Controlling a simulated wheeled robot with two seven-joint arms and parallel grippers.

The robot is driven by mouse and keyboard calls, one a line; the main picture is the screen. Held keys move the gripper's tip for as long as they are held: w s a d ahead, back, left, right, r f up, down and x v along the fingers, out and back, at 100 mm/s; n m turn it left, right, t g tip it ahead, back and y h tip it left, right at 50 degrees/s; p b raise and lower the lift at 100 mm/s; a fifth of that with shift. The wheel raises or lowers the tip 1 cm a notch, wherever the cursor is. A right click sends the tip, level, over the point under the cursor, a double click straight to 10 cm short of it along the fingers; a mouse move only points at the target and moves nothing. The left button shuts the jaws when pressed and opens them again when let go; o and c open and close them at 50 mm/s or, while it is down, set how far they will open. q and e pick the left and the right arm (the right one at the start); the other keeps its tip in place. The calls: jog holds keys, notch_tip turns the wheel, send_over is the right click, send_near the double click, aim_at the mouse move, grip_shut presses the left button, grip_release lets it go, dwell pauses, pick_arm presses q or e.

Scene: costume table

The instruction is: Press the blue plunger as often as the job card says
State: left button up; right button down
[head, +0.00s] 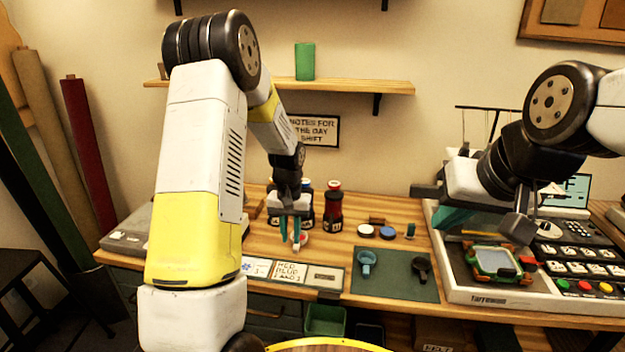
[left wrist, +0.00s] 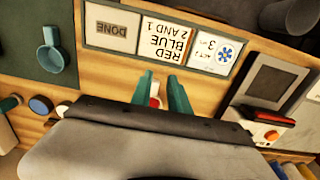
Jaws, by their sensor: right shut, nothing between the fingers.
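The blue plunger (head: 388,232) is a low round blue disc on the table, right of a white disc (head: 366,231). It also shows in the left wrist view (left wrist: 40,105). The job card (head: 289,272) reads "RED BLUE 2 AND 1"; it is upside down in the left wrist view (left wrist: 168,40). My left gripper (head: 291,238) points down behind the cards, its teal fingers apart. A small red and white piece (head: 301,239) is at its fingertips; whether they touch it is unclear. My right gripper (head: 453,219) is shut and empty, above the left side of the grey tray.
A green mat (head: 396,274) holds a blue and a black scoop-like piece. A "DONE" card (head: 325,278) lies right of the job card. Dark bottles (head: 333,207) stand behind my left gripper. The grey tray (head: 500,296) with buttons and a green-framed device fills the right.

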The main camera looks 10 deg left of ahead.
pick_arm(q)
grip_shut()
dwell(1.4)
